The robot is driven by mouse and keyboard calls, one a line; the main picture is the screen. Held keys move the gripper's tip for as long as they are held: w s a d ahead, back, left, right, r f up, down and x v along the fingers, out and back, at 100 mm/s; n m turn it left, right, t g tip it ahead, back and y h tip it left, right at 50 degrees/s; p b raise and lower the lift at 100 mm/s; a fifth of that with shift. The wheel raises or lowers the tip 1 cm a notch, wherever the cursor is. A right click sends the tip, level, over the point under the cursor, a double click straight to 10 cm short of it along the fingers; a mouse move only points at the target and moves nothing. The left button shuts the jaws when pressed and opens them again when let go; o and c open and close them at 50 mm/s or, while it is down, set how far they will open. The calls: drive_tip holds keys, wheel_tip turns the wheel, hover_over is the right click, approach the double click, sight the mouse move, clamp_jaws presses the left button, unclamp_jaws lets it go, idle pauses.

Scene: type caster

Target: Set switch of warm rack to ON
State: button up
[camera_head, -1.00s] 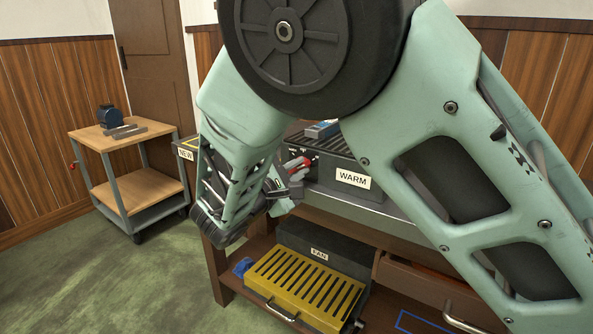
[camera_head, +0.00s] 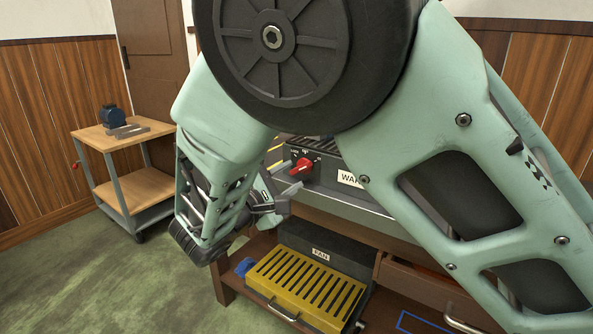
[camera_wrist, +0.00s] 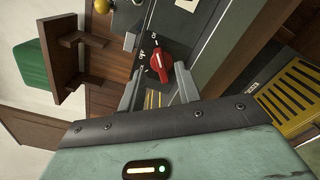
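The warm rack (camera_head: 325,172) is a dark grey unit on the bench, with a WARM label (camera_head: 349,179) partly hidden by my arm. Its switch is a red rotary knob (camera_head: 301,168) on the front panel, with small white marks around it that I cannot read surely. The knob also shows in the wrist view (camera_wrist: 159,66), just beyond the fingertips and roughly between their lines. My gripper (camera_head: 283,194) is below and left of the knob, apart from it. In the wrist view its two fingers (camera_wrist: 158,82) are spread with nothing between them.
A FAN unit (camera_head: 320,255) with a yellow slotted front (camera_head: 308,285) sits on the lower shelf. Green floor (camera_head: 110,270) is clear between cart and bench.

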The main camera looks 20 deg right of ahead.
drive_tip(key=p+v, duration=0.1)
drive_tip(key=v, duration=1.2)
drive_tip(key=shift+a+p, duration=0.2)
drive_tip(key=shift+p, duration=0.1)
drive_tip(key=shift+s, duration=0.15)
drive_tip(key=s+d+f+m+g+y, duration=0.2)
drive_tip(key=s+d+f+g+y, duration=0.35)
drive_tip(key=s+d+g, duration=0.35)
drive_tip(key=s+r+m+g+y, duration=0.2)
drive_tip(key=s+m+y, duration=0.2)
drive_tip(key=s+y, duration=0.75)
wheel_tip(320, 180, up, 23)
drive_tip(key=s+h+p, duration=0.1)
drive_tip(key=p, duration=2.2)
drive_tip(key=shift+a+h, duration=0.4)
drive_tip(key=shift+s, duration=0.1)
